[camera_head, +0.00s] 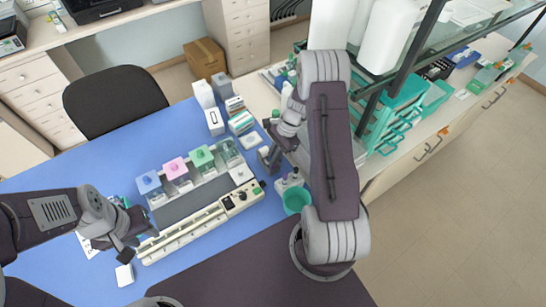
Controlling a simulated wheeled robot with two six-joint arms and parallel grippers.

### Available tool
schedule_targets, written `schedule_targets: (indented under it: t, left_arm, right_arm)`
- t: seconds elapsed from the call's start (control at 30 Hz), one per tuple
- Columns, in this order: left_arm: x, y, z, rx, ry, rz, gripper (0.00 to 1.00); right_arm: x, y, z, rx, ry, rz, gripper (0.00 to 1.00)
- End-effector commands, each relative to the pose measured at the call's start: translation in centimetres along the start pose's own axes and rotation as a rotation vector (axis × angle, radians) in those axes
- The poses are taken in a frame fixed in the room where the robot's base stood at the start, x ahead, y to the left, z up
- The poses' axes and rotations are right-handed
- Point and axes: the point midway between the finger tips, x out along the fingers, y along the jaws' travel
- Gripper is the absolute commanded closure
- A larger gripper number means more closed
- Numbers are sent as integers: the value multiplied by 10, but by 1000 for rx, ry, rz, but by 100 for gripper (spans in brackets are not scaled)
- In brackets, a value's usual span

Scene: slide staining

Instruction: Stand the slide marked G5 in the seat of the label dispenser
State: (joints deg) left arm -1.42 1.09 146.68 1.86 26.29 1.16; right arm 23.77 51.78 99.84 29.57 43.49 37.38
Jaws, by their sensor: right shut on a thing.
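My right gripper (270,155) is at the right edge of the blue table, beside the back right end of the staining station. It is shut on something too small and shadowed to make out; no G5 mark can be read. A small pale block (249,141) stands just left of it; I cannot tell whether this is the label dispenser, and no seat can be made out. My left gripper (128,250) hangs over the front left of the table, near the left end of the station. Its jaw opening is too small to judge.
The staining station (186,231) carries several jars with coloured lids, including a pink one (175,168). White boxes (204,94) stand behind it. A small white item (124,275) lies near my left gripper.

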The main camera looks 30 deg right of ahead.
Motion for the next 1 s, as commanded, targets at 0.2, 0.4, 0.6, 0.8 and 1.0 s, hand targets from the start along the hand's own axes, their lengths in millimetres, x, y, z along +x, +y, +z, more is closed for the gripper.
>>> schedule_targets:
  t: [0.2,0.4,0.6,0.8,1.0]
  left_arm:
    - [2,0,0,0,0,0,64]
    - [2,0,0,0,0,0,64]
    - [2,0,0,0,0,0,64]
    - [4,0,0,0,0,0,64]
    - [11,0,1,0,0,0,64]
  right_arm:
    - [3,0,-1,0,0,0,100]
    - [4,0,-2,0,0,0,75]
    - [4,0,-2,0,0,0,66]
    - [-2,-1,-2,-1,1,-2,66]
    - [-40,-1,-3,-1,3,-6,66]
